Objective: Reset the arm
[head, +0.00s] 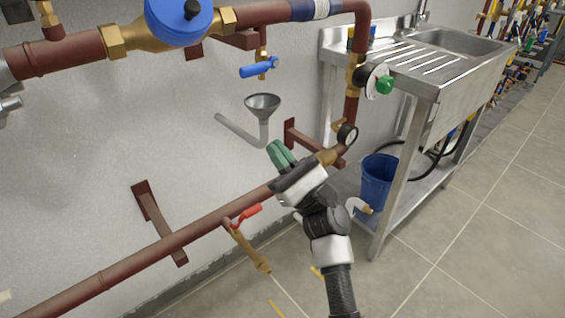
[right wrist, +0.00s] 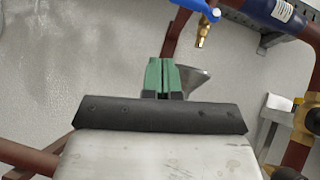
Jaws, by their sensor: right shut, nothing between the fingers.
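My right arm rises from the bottom of the head view, and my right gripper (head: 280,154) with its green fingers is in front of the wall, by the lower brown pipe (head: 170,243). The fingers are together and empty. In the right wrist view the green fingers (right wrist: 164,76) stand side by side, with the grey funnel (right wrist: 192,78) partly hidden behind them. In the head view the funnel (head: 263,104) is above and left of the gripper, apart from it. My left gripper does not show.
A red-handled valve (head: 243,216) is on the lower pipe, left of my arm. A blue-handled tap (head: 259,68) hangs above the funnel. A metal sink (head: 440,70) and blue bucket (head: 377,180) stand right. Floor (head: 480,250) is clear at lower right.

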